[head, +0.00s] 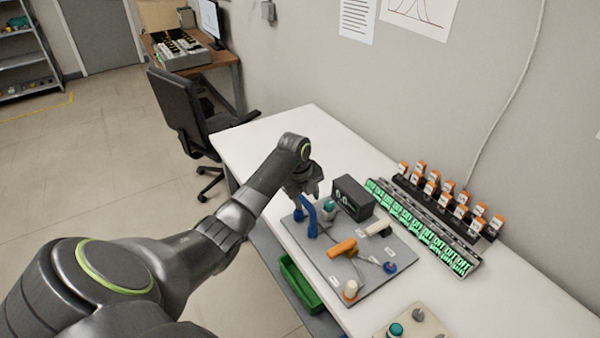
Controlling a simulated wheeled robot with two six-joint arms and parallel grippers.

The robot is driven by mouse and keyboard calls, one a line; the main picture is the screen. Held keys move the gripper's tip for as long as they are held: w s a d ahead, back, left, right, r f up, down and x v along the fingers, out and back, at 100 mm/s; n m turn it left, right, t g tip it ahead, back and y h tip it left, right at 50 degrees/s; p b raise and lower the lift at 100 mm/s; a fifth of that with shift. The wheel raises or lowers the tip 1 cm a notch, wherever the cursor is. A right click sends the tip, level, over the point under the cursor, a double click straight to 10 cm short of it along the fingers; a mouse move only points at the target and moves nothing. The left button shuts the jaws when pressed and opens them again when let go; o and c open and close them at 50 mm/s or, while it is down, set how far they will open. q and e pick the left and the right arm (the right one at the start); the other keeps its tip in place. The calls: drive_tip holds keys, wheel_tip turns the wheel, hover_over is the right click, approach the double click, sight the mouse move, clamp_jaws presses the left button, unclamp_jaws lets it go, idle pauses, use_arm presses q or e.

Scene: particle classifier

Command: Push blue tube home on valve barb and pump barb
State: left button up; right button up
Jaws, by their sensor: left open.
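A blue tube (311,216) stands bent on the grey board (350,285), at the board's far left part. My left gripper (307,195) is directly above and beside the tube, open, pointing down. I cannot tell whether the fingers touch the tube. A teal-topped part (328,208) sits just right of the tube. An orange-handled part (342,248) lies mid-board. The valve barb and pump barb are too small to make out, so the tube's seating does not show. My right gripper does not show.
A dark box with a display (353,197) stands behind the board. A row of green-lit displays (422,228) and orange-capped vials (470,197) line the wall side. The table's far left end is clear.

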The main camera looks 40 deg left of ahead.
use_arm(q)
wheel_tip(320, 180, up, 12)
drive_tip(key=s+a+b, duration=0.1)
drive_tip(key=s+b, duration=0.1)
drive_tip(key=shift+s, duration=0.15)
idle(0.4)
